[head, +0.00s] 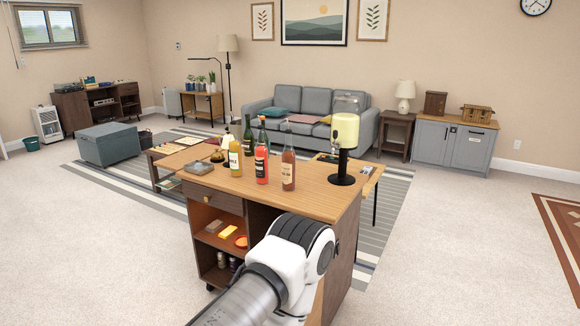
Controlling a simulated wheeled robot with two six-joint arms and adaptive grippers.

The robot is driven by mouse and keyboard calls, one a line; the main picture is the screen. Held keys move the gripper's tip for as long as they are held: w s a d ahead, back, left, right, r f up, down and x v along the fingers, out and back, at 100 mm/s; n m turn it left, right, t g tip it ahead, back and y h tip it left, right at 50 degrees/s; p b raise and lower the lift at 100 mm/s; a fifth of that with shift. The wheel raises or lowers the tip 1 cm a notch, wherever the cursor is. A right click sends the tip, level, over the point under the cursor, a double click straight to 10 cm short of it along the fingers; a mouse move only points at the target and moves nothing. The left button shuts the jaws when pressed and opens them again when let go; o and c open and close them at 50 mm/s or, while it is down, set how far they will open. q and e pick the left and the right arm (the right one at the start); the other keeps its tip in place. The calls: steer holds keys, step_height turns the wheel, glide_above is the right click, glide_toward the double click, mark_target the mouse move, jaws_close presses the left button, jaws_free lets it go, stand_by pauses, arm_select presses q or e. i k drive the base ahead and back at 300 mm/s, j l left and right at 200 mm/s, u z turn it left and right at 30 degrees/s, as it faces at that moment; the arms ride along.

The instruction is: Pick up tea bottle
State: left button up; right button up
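Several bottles stand upright on the wooden top of a bar cart (225,183). A slim bottle with reddish-brown contents (288,172) stands nearest the front, and its colour could be tea, but I cannot read its label. One of my arms reaches up from the bottom edge in front of the cart. Neither gripper shows in the head view.
A dispenser with pale yellow liquid (345,131) stands on a black base at the cart top's right. The cart's open shelves hold small items, including an orange dish (241,242). A low table (155,170) and a grey sofa (308,105) are behind. Carpet is clear left and right.

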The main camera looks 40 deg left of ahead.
mark_target(288, 155)
steer(key=i, duration=1.65)
